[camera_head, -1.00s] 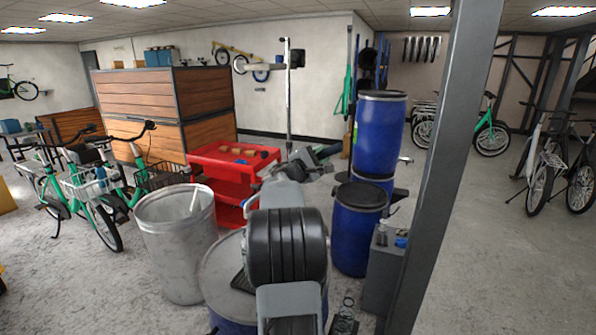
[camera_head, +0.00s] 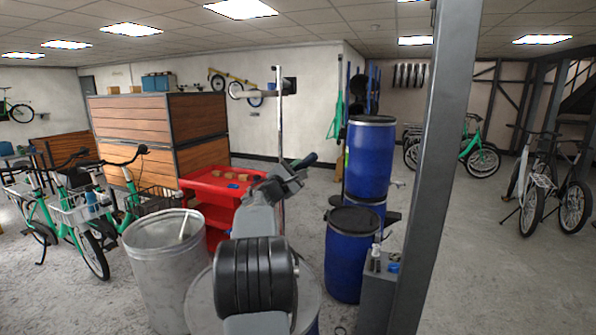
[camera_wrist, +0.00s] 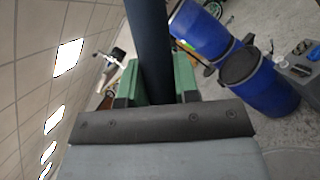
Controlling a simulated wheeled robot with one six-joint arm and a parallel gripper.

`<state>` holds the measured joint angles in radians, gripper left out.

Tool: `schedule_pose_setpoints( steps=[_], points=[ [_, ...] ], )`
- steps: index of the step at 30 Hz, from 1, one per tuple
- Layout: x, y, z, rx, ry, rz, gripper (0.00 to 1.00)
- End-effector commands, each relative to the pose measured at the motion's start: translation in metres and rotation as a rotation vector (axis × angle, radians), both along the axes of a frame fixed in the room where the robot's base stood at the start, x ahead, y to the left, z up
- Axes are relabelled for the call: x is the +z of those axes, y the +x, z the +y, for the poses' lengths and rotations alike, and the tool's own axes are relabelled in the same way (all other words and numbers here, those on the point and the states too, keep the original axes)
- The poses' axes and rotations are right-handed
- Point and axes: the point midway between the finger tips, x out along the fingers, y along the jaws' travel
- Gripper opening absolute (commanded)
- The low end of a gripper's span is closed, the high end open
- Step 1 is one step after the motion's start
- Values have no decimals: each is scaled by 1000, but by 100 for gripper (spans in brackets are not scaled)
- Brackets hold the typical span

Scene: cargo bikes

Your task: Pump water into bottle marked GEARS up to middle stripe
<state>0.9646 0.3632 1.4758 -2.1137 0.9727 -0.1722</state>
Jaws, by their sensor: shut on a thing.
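My gripper (camera_wrist: 158,84) has its green fingers shut on a dark blue-black cylindrical thing (camera_wrist: 150,35), which runs up out of the top of the wrist view. In the head view my gripper (camera_head: 291,178) is raised in mid-air in front of the red cart, left of the blue drums. The held thing (camera_head: 304,160) shows there as a short dark bar. A small clear bottle with a white top (camera_head: 376,254) stands on a grey cabinet beside the lower drum, well apart from my gripper. No GEARS mark, stripe or water level is readable.
Blue drums (camera_head: 370,160) are stacked right of my arm, with another lidded drum (camera_head: 350,262) in front. The grey cabinet (camera_head: 375,300) stands against a steel post (camera_head: 435,180). A metal bin (camera_head: 165,280), red cart (camera_head: 195,190) and green bikes are left.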

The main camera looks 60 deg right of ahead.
Motion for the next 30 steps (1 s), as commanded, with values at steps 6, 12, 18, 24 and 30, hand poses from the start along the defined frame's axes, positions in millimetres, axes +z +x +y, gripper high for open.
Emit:
schedule_pose_setpoints(
  steps=[6, 12, 18, 24, 30],
  points=[
    [1, 0, 1, 2, -2, -2, 46],
    [0, 0, 0, 1, -1, -2, 55],
    [-2, 2, 4, 2, -1, -2, 55],
    [-12, 8, 32, 4, -2, -3, 55],
    [-23, 17, 71, 5, -1, -2, 55]
  ],
)
